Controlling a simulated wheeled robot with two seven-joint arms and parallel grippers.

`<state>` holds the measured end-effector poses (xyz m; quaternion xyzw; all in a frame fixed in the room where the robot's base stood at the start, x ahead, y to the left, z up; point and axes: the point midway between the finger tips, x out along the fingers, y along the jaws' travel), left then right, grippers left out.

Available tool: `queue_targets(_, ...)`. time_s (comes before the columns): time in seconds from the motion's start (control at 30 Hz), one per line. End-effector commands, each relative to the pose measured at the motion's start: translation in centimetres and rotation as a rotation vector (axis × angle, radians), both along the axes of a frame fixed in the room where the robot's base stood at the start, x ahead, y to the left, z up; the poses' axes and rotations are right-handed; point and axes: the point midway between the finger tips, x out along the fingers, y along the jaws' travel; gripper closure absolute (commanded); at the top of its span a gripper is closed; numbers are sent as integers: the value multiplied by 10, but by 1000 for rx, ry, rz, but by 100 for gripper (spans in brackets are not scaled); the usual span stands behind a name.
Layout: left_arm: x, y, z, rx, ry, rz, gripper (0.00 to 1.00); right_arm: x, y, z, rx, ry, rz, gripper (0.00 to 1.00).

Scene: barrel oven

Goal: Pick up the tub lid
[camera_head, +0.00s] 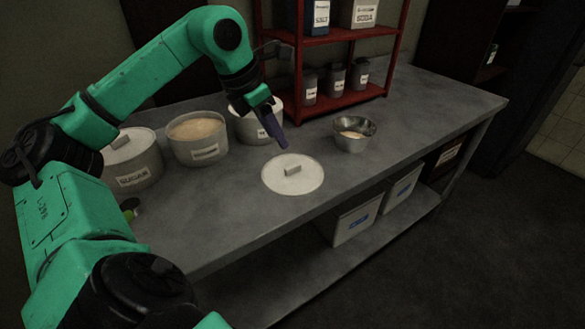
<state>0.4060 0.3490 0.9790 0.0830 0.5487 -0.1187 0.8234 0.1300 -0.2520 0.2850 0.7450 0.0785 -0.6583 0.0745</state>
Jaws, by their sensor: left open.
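A round pale tub lid (277,180) with a small block handle (292,171) lies flat on the grey table, near its front edge. My left gripper (281,141) is open and points down, above and behind the lid, apart from it. Only one dark finger shows clearly. An uncovered tub (205,151) of pale brown contents stands at the back left of the lid. My right gripper is not in view.
A lidded sugar tub (139,178) stands at the left, and another white tub (244,127) sits partly behind my left gripper. A metal bowl (353,146) stands right of the lid. A red shelf (335,106) with containers stands behind. The table's right end is clear.

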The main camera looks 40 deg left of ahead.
Motion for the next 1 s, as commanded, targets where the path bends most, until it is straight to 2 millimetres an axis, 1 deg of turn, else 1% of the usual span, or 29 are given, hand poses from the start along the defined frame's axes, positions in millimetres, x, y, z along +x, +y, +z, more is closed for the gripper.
queue_targets(0.03, 5, -2, -17, -2, 4, -2, 50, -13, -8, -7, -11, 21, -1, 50)
queue_targets(0.1, 11, -4, -32, -2, 3, -3, 50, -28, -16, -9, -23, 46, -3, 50)
queue_targets(0.2, 17, -6, -46, -2, 3, -2, 50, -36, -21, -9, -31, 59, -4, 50)
queue_targets(0.27, 20, -7, -51, -2, 1, -2, 50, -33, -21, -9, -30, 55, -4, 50)
queue_targets(0.33, 22, -8, -58, -3, 1, -2, 50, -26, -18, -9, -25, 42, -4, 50)
queue_targets(0.43, 28, -10, -75, -5, 4, -2, 50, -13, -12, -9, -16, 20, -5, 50)
queue_targets(0.5, 33, -12, -87, -5, 3, -2, 50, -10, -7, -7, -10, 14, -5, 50)
queue_targets(0.57, 37, -13, -95, -4, 1, -2, 50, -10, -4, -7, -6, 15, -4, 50)
queue_targets(0.63, 38, -13, -98, -3, -1, -1, 50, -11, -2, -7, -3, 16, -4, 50)
queue_targets(0.77, 38, -12, -98, -2, 0, -1, 50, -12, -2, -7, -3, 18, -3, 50)
queue_targets(0.87, 38, -12, -98, -2, 0, -1, 84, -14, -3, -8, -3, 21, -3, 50)
queue_targets(0.9, 38, -12, -98, -2, 0, -1, 100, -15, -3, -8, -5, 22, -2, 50)
queue_targets(1.0, 38, -12, -98, -2, -1, -2, 100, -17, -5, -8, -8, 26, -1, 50)
